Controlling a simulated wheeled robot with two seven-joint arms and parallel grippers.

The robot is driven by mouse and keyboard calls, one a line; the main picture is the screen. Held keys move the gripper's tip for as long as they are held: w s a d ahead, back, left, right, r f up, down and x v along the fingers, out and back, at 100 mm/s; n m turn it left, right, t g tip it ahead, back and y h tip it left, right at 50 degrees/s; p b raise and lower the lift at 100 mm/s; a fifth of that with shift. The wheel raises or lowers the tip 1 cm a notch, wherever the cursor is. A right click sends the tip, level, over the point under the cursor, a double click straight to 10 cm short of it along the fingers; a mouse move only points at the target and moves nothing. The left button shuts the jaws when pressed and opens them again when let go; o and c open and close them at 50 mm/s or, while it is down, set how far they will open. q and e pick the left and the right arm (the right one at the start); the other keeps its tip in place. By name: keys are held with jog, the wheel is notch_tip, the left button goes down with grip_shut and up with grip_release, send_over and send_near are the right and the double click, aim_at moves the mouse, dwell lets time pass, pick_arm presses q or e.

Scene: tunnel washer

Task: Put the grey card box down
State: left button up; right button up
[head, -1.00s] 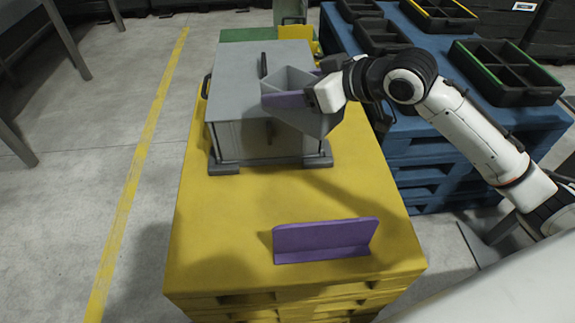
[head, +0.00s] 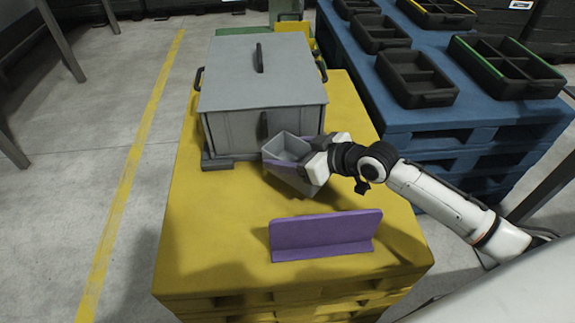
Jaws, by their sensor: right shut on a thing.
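The grey card box (head: 283,146) is a small open-topped box with a divider inside and a purple strip on its near side. My right gripper (head: 312,163) is shut on its right side. The box is tilted and sits just in front of the large grey lidded case, over the yellow table top (head: 215,215). I cannot tell whether its bottom touches the yellow surface. My left gripper is not in view.
The large grey case (head: 262,85) with dark handles stands behind the box. A purple angled bracket (head: 322,236) stands near the front of the yellow top. Black divided trays (head: 417,78) lie on blue pallets (head: 480,115) at right. The yellow top's left front is clear.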

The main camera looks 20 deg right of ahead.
notch_tip(320, 180, down, 4)
jog(key=shift+r+b, duration=0.15)
jog(key=shift+b, duration=0.35)
jog(key=o, duration=0.9)
